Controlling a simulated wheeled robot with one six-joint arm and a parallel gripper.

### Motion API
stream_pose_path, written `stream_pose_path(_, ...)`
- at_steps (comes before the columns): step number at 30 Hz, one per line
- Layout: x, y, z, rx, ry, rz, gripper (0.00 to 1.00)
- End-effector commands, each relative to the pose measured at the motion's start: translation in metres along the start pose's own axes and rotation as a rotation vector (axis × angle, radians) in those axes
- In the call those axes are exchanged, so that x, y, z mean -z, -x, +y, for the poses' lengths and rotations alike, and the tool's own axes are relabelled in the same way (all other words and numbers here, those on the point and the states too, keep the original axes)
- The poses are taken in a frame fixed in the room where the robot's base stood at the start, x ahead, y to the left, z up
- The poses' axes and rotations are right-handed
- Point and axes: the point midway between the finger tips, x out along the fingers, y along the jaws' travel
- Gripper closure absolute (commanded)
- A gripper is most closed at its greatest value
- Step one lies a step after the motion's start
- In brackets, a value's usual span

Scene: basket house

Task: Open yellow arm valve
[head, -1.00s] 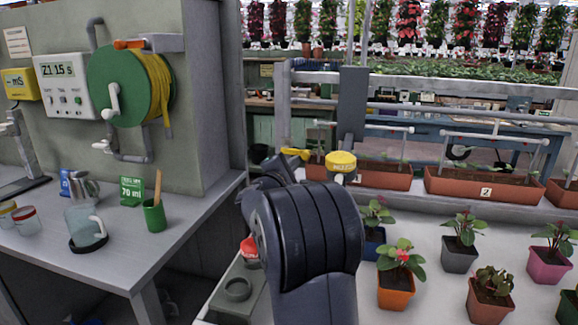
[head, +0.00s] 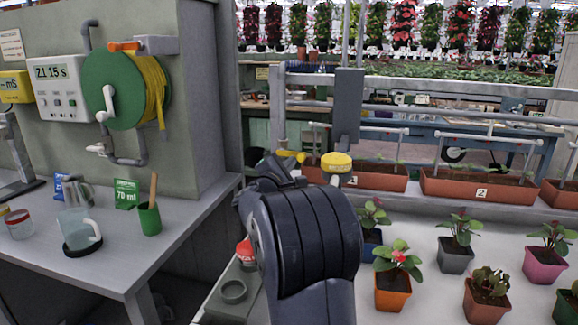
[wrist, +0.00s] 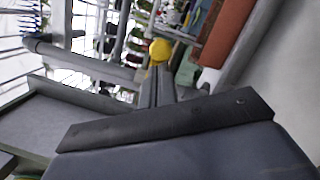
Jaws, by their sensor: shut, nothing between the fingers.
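The yellow arm valve (head: 291,156) is a small yellow lever on the grey pipework, just above my wrist in the head view. A round yellow labelled cap (head: 336,162) sits right of it, in front of a dark upright plate. In the wrist view my gripper (wrist: 158,72) is shut and empty, its fingers pointing at a yellow rounded part (wrist: 160,50). I cannot tell whether this is the lever or the cap, or whether the fingers touch it. In the head view my arm hides the fingertips.
Potted plants (head: 397,266) fill the white bench at right, with brown planters (head: 478,188) behind. A grey table (head: 150,250) with a pitcher and green cup stands left, below a green hose reel (head: 125,85). Grey rails (head: 420,110) cross behind the valve.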

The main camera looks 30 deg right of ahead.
Motion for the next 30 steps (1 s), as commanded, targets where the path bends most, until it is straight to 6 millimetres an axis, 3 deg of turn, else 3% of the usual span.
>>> stream_pose_path(14,-0.005,-0.001,0.005,-0.028,0.147,-0.003,1.00)
stream_pose_path(30,-0.015,-0.003,0.026,-0.111,0.613,-0.004,1.00)
